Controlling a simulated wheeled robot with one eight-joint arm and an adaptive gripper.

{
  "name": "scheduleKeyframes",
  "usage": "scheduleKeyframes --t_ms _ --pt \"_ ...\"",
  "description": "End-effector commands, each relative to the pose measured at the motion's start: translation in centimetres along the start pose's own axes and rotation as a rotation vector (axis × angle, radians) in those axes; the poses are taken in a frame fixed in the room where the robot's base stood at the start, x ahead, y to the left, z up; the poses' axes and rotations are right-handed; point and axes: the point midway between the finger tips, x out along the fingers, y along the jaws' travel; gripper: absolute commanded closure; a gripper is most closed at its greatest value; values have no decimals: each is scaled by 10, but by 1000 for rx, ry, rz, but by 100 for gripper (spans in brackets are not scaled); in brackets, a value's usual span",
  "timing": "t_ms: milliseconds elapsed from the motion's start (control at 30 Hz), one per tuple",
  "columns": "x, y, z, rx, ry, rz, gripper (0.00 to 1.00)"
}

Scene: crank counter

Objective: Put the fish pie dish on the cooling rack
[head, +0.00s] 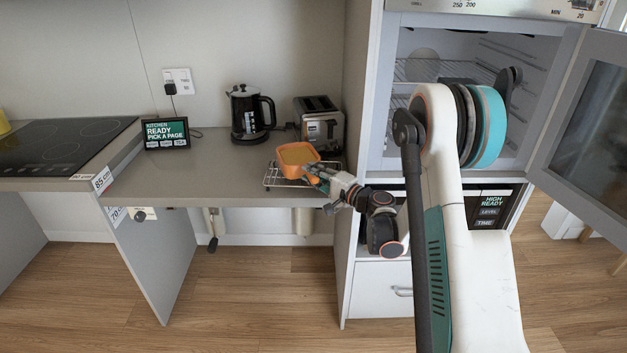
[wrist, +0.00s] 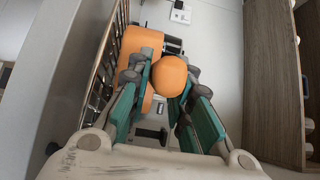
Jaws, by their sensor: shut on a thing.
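The fish pie dish (head: 297,160) is orange with a paler yellow-orange filling. In the head view it is over the wire cooling rack (head: 272,183), and I cannot tell whether it touches the wires. My gripper (head: 318,174) reaches it from the right and is shut on its handle side. In the wrist view a rounded orange handle (wrist: 169,76) lies between the teal finger pads of my gripper (wrist: 168,92). The dish body (wrist: 138,42) is behind it, partly hidden by the fingers. Rack wires (wrist: 101,85) run along its left side.
A toaster (head: 320,127) and a black kettle (head: 250,114) stand behind the rack. A small sign (head: 166,134) and a hob (head: 62,145) are to the left. The tall oven cabinet (head: 357,90) is close on the right, its oven door (head: 590,130) open. Counter left of the rack is clear.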

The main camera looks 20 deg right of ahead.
Motion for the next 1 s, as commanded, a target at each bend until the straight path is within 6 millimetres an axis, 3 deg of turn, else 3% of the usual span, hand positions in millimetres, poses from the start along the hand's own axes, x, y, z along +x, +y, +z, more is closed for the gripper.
scheduleKeyframes --t_ms 67,267,300,400,767,1000 --pt "0 10 0 1 0 -1 100" --pt "0 10 0 0 0 -1 100" --pt "0 11 0 0 0 1 78" --pt "0 11 0 0 0 1 60" --pt "-3 10 0 0 0 0 60" --pt "-36 8 -1 0 3 0 60"
